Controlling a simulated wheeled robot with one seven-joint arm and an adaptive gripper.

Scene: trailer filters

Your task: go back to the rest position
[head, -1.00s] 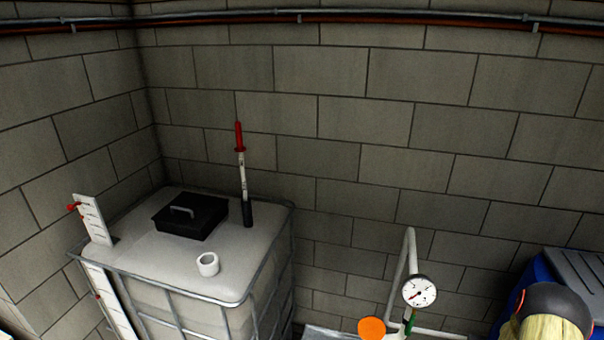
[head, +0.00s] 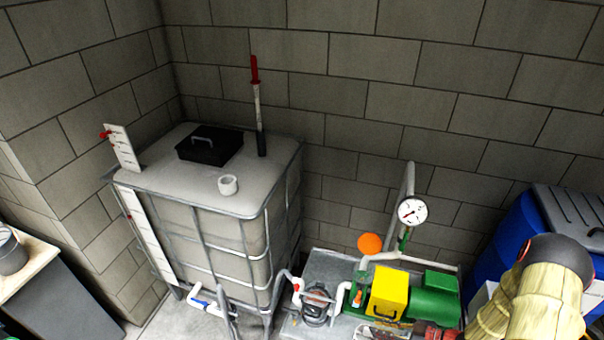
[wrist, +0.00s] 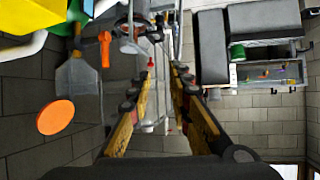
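My gripper (wrist: 164,72) shows in the wrist view with its two yellow and black fingers apart. Nothing is between the fingertips; the space beyond them shows the room. In the head view my arm, in a pale yellow cover, is at the lower right. The gripper end of the arm is partly cut off by the bottom edge there, near the green and yellow pump (head: 425,300).
A white caged tank (head: 190,235) stands in the left corner, with a black lid box (head: 209,146) and a white ring (head: 228,185) on top. A gauge (head: 412,211) rises behind the pump. A blue bin (head: 510,240) is right. A bench (head: 25,270) is far left.

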